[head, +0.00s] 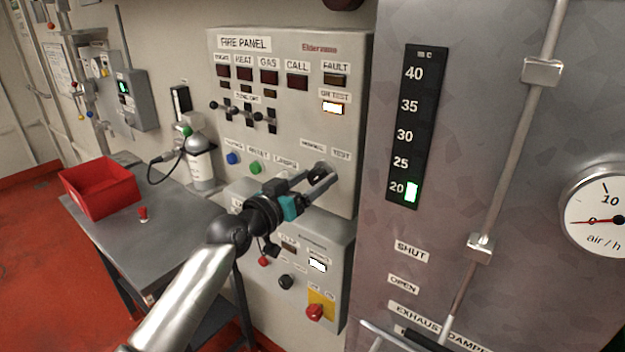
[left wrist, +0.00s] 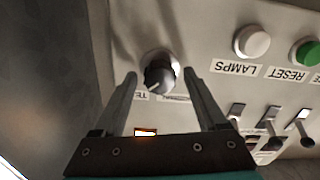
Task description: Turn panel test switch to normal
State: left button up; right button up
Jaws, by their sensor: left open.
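The panel test switch is a dark rotary knob (left wrist: 159,75) on the grey fire panel (head: 290,130), above its NORMAL and TEST labels in the upside-down left wrist view. In the head view the knob (head: 318,173) is partly hidden by my gripper. My left gripper (head: 325,175) is open, its fingers pointing at the panel. In the left wrist view its two fingers (left wrist: 160,74) stand on either side of the knob, with gaps visible. The ON TEST lamp (head: 332,107) is lit. My right gripper is not in view.
A LAMPS button (left wrist: 252,42) and green RESET button (left wrist: 305,53) sit beside the knob, with several toggle switches (left wrist: 268,125) near. A lower box (head: 300,262) carries a red rotary switch (head: 314,312). A table (head: 180,240) holds a red bin (head: 100,188).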

pick_arm(q)
grip_shut()
dwell(0.5)
jog(key=shift+n, duration=0.3)
jog(key=n, duration=0.3)
jog(key=shift+n+p, duration=0.3)
jog(key=shift+p, duration=0.1)
jog(key=n+p, duration=0.1)
jog(key=n, duration=0.3)
jog(key=shift+n, duration=0.3)
jog(key=n+p, duration=0.1)
jog(key=n, duration=0.3)
jog(key=n+p, duration=0.2)
jog(key=n, duration=0.3)
jog(key=shift+f, duration=0.1)
